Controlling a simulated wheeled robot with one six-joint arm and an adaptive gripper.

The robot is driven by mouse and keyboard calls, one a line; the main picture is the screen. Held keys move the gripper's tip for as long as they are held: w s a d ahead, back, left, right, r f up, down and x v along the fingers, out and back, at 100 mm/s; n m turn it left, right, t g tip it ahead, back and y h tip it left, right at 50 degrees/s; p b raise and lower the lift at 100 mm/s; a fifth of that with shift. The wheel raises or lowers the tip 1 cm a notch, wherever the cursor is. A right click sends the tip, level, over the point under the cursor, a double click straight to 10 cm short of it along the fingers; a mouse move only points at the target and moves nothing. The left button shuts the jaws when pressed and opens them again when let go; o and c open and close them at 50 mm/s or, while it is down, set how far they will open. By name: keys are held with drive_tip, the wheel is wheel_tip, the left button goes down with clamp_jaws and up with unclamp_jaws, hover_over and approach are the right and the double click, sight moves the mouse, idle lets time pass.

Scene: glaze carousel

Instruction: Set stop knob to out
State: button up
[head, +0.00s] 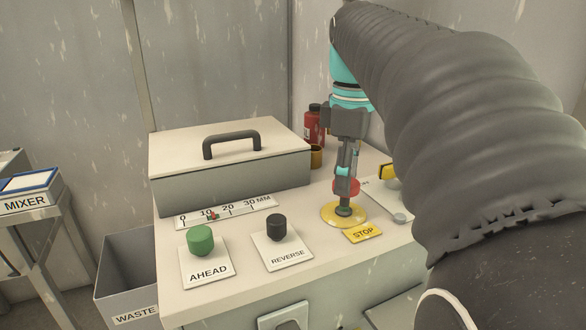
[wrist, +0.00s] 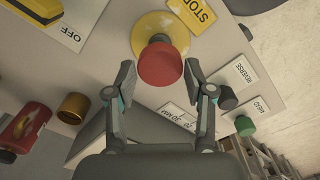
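The stop knob (head: 347,187) is a red mushroom head on a dark neck over a round yellow plate (head: 328,213), beside a yellow STOP label (head: 363,234). In the wrist view the red knob (wrist: 160,68) lies between and just beyond my fingertips. My gripper (head: 346,172) points down over the knob and partly hides it in the head view. In the wrist view my gripper (wrist: 160,76) is open, one finger on each side of the knob with gaps showing. I see no clear contact.
A green AHEAD knob (head: 201,239) and black REVERSE knob (head: 276,227) stand to the left. A yellow handle (head: 387,172) on the OFF plate is to the right. A lidded box (head: 230,160), red bottle (head: 314,125) and brass cup (head: 316,156) stand behind.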

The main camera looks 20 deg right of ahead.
drive_tip(key=shift+o, duration=1)
drive_tip(key=shift+d, duration=0.1)
drive_tip(key=shift+r, duration=0.1)
drive_tip(key=shift+s+r, duration=0.1)
drive_tip(key=shift+r, duration=3.55)
